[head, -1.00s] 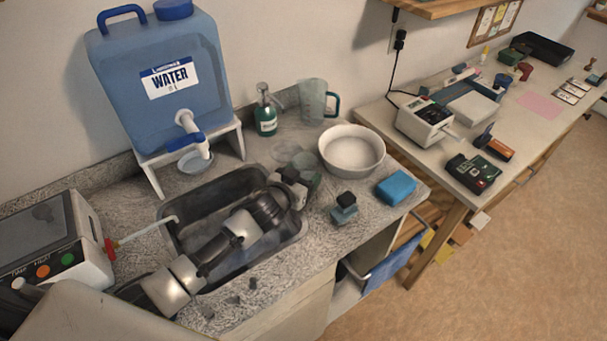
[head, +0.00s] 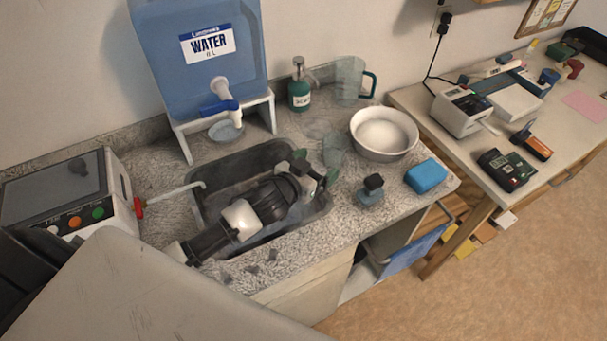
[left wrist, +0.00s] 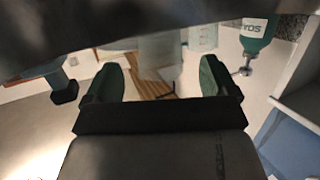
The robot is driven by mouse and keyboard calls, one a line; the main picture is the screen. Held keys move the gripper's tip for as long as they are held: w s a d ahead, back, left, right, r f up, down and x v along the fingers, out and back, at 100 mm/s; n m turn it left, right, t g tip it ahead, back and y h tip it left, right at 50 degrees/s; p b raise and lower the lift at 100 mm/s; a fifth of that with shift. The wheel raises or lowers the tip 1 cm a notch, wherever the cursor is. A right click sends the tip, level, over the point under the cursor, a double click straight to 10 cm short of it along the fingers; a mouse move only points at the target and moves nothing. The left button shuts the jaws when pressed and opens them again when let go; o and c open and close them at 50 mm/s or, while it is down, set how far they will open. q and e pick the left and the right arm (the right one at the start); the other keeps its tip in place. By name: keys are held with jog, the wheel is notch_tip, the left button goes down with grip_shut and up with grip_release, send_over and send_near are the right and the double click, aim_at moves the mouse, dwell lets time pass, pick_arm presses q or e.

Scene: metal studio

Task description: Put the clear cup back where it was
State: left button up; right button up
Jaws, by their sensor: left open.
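The clear cup (head: 335,147), see-through and faintly greenish, stands on the speckled counter between the sink and the white bowl. My left gripper (head: 316,168) is at the sink's right end, on the near-left side of the cup, with its green-tipped fingers apart. In the left wrist view the fingers (left wrist: 160,80) are spread wide, with a translucent shape that looks like the cup (left wrist: 160,50) beyond and between them. Whether the fingers touch the cup cannot be told. My right gripper is in neither view.
The white bowl (head: 383,137) stands right of the cup; the clear pitcher (head: 348,80) and soap bottle (head: 299,88) stand behind. A small dark-topped dispenser (head: 370,190) and blue sponge (head: 426,176) are in front right. The sink (head: 215,182) lies under my arm.

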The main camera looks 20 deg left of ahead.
pick_arm(q)
jog(key=v, duration=0.5)
dwell(0.4)
